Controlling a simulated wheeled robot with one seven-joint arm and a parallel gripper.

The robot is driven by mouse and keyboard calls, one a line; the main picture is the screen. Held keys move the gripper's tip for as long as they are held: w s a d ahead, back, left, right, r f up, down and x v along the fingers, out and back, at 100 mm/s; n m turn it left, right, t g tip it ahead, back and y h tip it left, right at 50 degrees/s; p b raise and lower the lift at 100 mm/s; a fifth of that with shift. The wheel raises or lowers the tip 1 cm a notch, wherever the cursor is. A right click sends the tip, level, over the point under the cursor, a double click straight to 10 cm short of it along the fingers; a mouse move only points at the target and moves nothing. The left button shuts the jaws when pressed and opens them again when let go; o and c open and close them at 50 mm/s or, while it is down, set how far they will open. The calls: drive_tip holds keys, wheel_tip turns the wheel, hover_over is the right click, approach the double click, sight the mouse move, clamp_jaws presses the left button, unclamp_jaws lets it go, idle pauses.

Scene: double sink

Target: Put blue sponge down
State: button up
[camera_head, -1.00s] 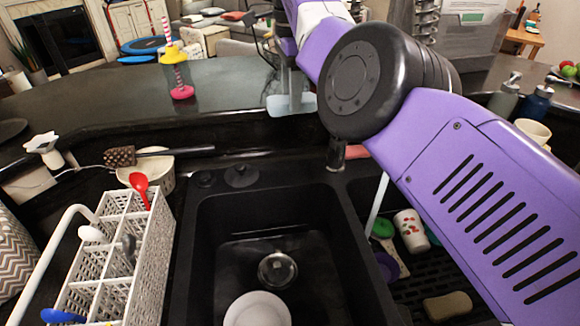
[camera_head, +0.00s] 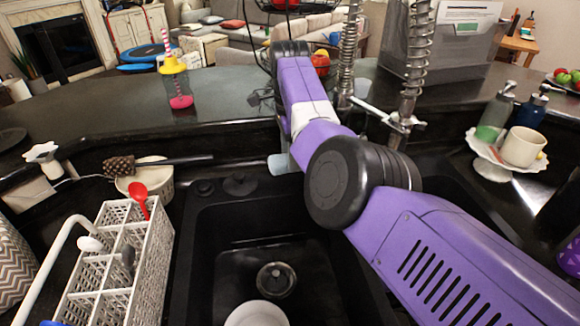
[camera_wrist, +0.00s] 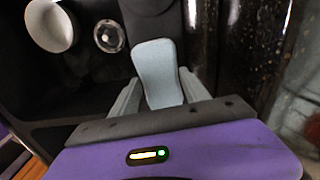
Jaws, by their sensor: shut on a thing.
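The blue sponge (camera_wrist: 155,62), pale grey-blue and rounded, is between the two fingers of my gripper (camera_wrist: 158,80) in the wrist view. My gripper is shut on it. In the head view a small part of the sponge (camera_head: 281,164) shows near the back rim of the left sink basin, below the raised counter. My arm hides most of the gripper there. In the wrist view the sponge is over the dark sink rim; I cannot tell whether it touches it.
The left basin holds a white bowl (camera_head: 257,314) by the drain (camera_head: 276,279). A white cutlery rack (camera_head: 146,262) stands left of it. A brush (camera_head: 165,161) lies behind. A cup (camera_head: 523,146) sits on a white stand at right. My arm covers much of the right basin.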

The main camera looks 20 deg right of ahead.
drive_tip(key=shift+s+f+p, duration=0.1)
drive_tip(key=shift+f+p, duration=0.25)
drive_tip(key=shift+f, duration=2.15)
drive_tip(key=shift+f, duration=0.2)
drive_tip(key=o, duration=1.2)
drive_tip(key=r, duration=0.4)
drive_tip(key=r+b, duration=0.1)
drive_tip(key=r, duration=0.2)
drive_tip(key=shift+a+r, duration=0.2)
drive_tip(key=shift+r, duration=0.2)
